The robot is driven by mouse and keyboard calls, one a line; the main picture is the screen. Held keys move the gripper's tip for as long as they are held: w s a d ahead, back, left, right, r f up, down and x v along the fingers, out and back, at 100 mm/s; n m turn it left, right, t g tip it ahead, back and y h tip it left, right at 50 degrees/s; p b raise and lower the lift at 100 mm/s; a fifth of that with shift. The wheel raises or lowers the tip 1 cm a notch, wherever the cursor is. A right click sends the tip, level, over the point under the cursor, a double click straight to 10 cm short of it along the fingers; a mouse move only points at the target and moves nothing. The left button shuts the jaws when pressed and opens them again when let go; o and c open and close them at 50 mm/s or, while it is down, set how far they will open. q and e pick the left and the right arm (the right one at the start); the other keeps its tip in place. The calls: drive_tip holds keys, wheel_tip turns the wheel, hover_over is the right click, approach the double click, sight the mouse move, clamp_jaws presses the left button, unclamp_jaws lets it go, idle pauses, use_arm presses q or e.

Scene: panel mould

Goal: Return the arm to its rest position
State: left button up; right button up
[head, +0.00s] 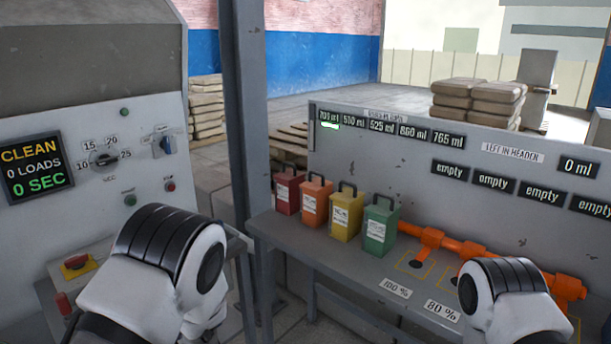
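My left arm (160,262) shows at the lower left as a white link with a black banded joint, in front of the grey control machine (125,175). My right arm (512,298) shows at the lower right, in front of the bench's right part. Neither gripper's fingers are in view; both are out of the frame or hidden by the arm links. I see nothing held.
Red (288,192), orange (314,201), yellow (346,213) and green (381,226) canisters stand in a row on the grey bench (310,250). An orange pipe (448,243) runs to their right. A grey post (245,110) rises between machine and bench.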

use_arm(q)
drive_tip(key=s+a+f+n+g+h, duration=0.15)
drive_tip(key=s+f+g, duration=0.25)
drive_tip(key=s, duration=0.5)
drive_tip(key=s+a+f+n+g, duration=0.2)
drive_tip(key=s+f+n+g, duration=0.15)
drive_tip(key=s, duration=0.45)
drive_tip(key=s+a+f+n+g, duration=0.2)
drive_tip(key=s+f+g, duration=0.25)
drive_tip(key=s, duration=0.45)
drive_tip(key=s+d+f+n+g+h, duration=0.35)
drive_tip(key=s+d+n+h, duration=0.55)
drive_tip(key=s+d+n, duration=0.4)
drive_tip(key=w+a+f+n+t, duration=0.1)
drive_tip(key=w+f+n+t, duration=0.1)
drive_tip(key=w+n+t, duration=0.4)
drive_tip(key=shift+w+a+n+t, duration=0.35)
drive_tip(key=shift+w+t, duration=0.1)
drive_tip(key=shift+w, duration=0.3)
